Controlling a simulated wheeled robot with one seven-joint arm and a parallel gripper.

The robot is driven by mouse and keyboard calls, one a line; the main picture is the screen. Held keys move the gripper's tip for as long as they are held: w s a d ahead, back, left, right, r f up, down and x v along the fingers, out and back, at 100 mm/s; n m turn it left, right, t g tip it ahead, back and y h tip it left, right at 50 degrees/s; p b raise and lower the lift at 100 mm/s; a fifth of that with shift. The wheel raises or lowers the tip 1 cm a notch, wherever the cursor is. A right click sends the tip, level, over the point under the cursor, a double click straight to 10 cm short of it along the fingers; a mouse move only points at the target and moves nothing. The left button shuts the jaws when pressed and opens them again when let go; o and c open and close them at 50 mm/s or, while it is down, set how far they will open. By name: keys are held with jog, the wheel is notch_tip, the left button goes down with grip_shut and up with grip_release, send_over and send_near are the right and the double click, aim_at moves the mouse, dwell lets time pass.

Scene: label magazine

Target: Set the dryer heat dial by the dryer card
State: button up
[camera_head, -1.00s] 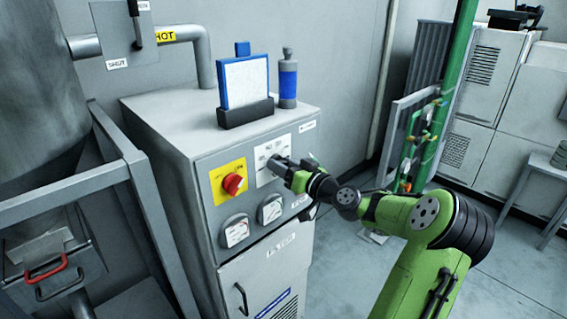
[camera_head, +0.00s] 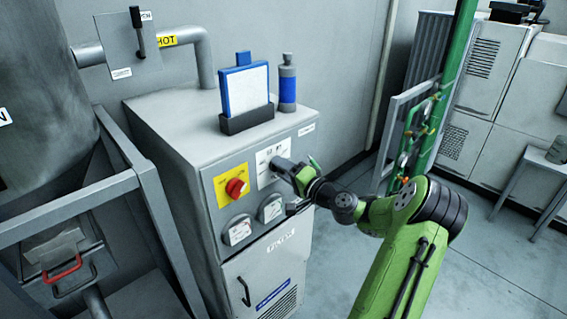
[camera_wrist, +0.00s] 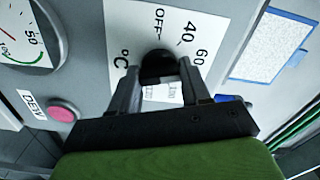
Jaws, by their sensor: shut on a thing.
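The black heat dial (camera_wrist: 158,64) sits on a white scale plate (camera_wrist: 195,15) marked OFF, 40, 60 and °C, with a further number partly hidden. My gripper (camera_wrist: 157,78) is shut on the dial, one finger on each side. The dial's pointer setting is hidden. In the head view my gripper (camera_head: 284,166) reaches the white plate (camera_head: 268,156) on the front of the grey dryer cabinet (camera_head: 165,125). A blue-framed white card (camera_head: 246,88) stands upright in a dark holder on the cabinet top. Its writing is too small to read. It also shows in the wrist view (camera_wrist: 276,47).
A red knob (camera_head: 236,188) on a yellow plate is left of the dial, with two gauges (camera_head: 238,231) below. A pink button (camera_wrist: 62,111) labelled DEW is close by. A blue-banded bottle (camera_head: 288,85) stands beside the card. A grey frame (camera_head: 150,210) flanks the cabinet's left.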

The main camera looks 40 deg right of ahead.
jog(key=shift+m+p, duration=2.85)
jog(key=shift+m, duration=0.95)
jog(key=o, duration=1.1)
jog(key=shift+c, duration=0.2)
jog(key=s+b, duration=0.1)
jog(key=s, duration=1.4)
jog(key=shift+s+d+b, duration=0.25)
jog(key=shift+s+b, duration=0.05)
jog(key=shift+s, duration=0.1)
